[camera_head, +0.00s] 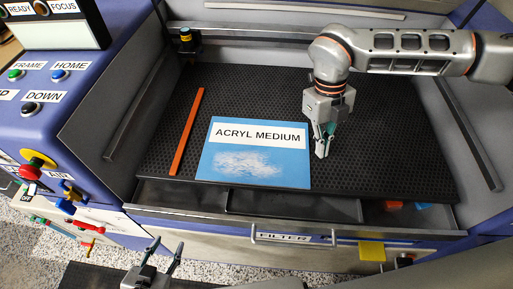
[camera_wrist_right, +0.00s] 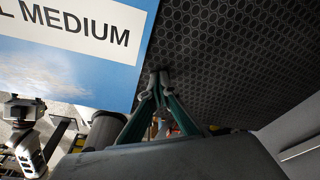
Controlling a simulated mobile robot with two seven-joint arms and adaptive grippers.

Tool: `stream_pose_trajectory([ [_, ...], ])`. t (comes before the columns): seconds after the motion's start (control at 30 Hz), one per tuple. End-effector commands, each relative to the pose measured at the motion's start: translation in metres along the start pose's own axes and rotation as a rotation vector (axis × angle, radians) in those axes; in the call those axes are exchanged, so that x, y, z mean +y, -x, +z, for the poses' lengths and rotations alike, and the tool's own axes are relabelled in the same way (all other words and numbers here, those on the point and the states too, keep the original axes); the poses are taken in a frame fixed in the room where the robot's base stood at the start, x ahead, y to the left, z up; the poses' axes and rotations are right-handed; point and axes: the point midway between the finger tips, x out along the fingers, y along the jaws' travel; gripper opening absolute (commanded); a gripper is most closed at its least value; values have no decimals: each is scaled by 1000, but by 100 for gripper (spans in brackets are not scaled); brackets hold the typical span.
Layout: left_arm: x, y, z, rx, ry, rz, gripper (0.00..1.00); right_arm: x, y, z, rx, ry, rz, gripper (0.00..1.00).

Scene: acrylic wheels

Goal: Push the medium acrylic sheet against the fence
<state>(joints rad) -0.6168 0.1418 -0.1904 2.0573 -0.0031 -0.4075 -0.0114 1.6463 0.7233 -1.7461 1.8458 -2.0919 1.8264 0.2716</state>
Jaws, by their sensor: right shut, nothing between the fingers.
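The medium acrylic sheet (camera_head: 230,166) is blue with a white label reading ACRYL MEDIUM. It lies flat on the black perforated bed, and its right part shows in the right wrist view (camera_wrist_right: 70,75). The fence (camera_head: 187,130) is an orange bar to the left of the sheet; a gap of bed lies between them. My right gripper (camera_head: 321,155) is shut and empty, pointing down just beside the sheet's right edge. In the right wrist view its fingertips (camera_wrist_right: 159,78) meet close to that edge; contact cannot be told. My left gripper (camera_head: 166,250) is open and empty in front of the machine.
The black honeycomb bed (camera_head: 400,150) is clear to the right and behind the sheet. A front drawer (camera_head: 290,204) holds small orange and blue pieces. A control panel (camera_head: 45,95) stands at the left.

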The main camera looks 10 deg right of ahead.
Motion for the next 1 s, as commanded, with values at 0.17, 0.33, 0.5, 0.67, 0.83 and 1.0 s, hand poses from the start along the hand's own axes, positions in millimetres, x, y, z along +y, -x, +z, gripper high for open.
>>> stream_pose_trajectory([
  [0.17,0,0,-1,1,0,0,40,0,0,0,0,0,0,0],
  [0.33,0,0,0,-1,0,0,40,0,0,0,0,0,0,0],
  [0.5,0,0,0,-1,0,0,40,1,0,1,0,0,0,0],
  [0.67,-1,0,-2,1,-1,-1,40,6,1,4,0,1,0,0],
  [0.83,-1,1,-4,4,-1,-2,40,12,2,7,0,0,0,0],
  [1.0,-2,1,-6,7,-2,-3,40,18,2,10,0,1,0,0],
])
